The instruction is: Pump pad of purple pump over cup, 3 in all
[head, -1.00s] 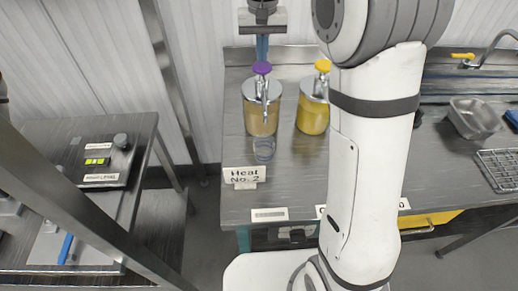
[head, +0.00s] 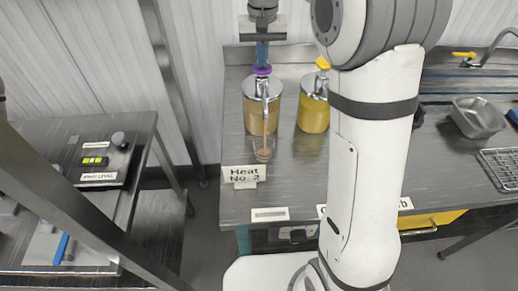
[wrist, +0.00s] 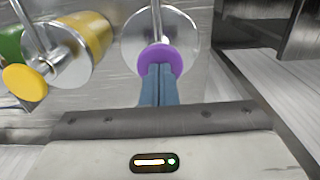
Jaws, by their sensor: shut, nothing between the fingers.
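The purple pump's pad (head: 262,71) tops a clear jar of tan liquid with a metal lid, the purple pump (head: 257,115). The pad also shows in the wrist view (wrist: 163,60). My gripper (head: 262,63) points down with its blue fingers shut and empty, its tips against the top of the pad. The fingers also meet the pad in the wrist view (wrist: 158,70). A tan stream runs down from the spout into the small clear cup (head: 263,154) in front of the jar. The cup holds some tan-brown liquid.
A yellow pump (head: 313,110) stands close to the right of the purple one. A "Heat No. 2" sign (head: 244,175) stands at the table's front left edge. A metal pan (head: 478,117) and a wire rack lie far right. The middle of the table is clear.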

